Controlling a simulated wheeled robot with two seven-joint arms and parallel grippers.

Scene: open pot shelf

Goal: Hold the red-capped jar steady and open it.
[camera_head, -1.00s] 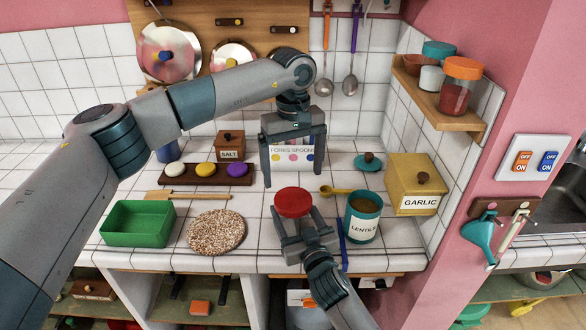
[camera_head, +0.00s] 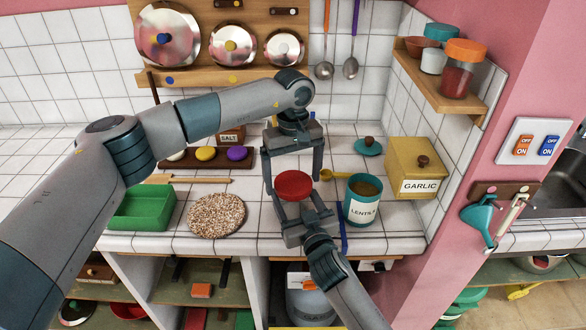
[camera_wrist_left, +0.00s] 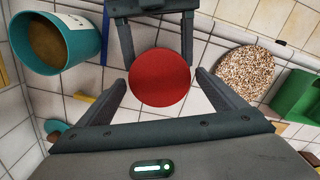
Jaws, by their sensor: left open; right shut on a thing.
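The red cap (camera_head: 294,185) of the jar shows on the counter near its front edge; the jar's body is hidden below it. In the left wrist view the red cap (camera_wrist_left: 159,77) lies between and just beyond my left fingertips. My right gripper (camera_head: 293,205) comes from the front and is shut on the jar under the cap. My left gripper (camera_head: 294,172) points down from above, open, its fingers to either side of the cap and apart from it.
A teal lentil jar (camera_head: 362,203) stands close on the right, with a yellow spoon (camera_head: 340,175) behind it. A yellow garlic box (camera_head: 415,168) is at the right wall. A speckled round mat (camera_head: 216,215) and green tray (camera_head: 142,208) lie to the left.

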